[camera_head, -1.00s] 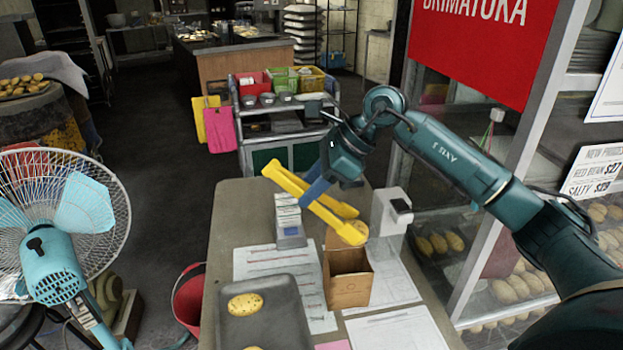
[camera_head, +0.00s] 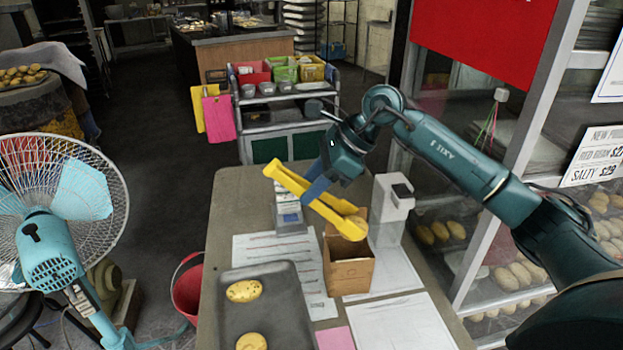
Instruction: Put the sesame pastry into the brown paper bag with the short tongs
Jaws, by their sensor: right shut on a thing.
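My right gripper (camera_head: 315,185) is shut on the short yellow tongs (camera_head: 288,182). The bag stands upright on the table. A dark tray (camera_head: 277,310) to its left holds two pastries, one with dark specks (camera_head: 244,291) and one nearer (camera_head: 251,341). My left gripper is not in view.
A white dispenser-like box (camera_head: 392,207) stands behind the bag to the right. A small device (camera_head: 289,217) stands behind it to the left. Paper sheets lie on the table (camera_head: 236,205). A glass display case (camera_head: 440,235) borders the right side, and a fan (camera_head: 60,215) stands left.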

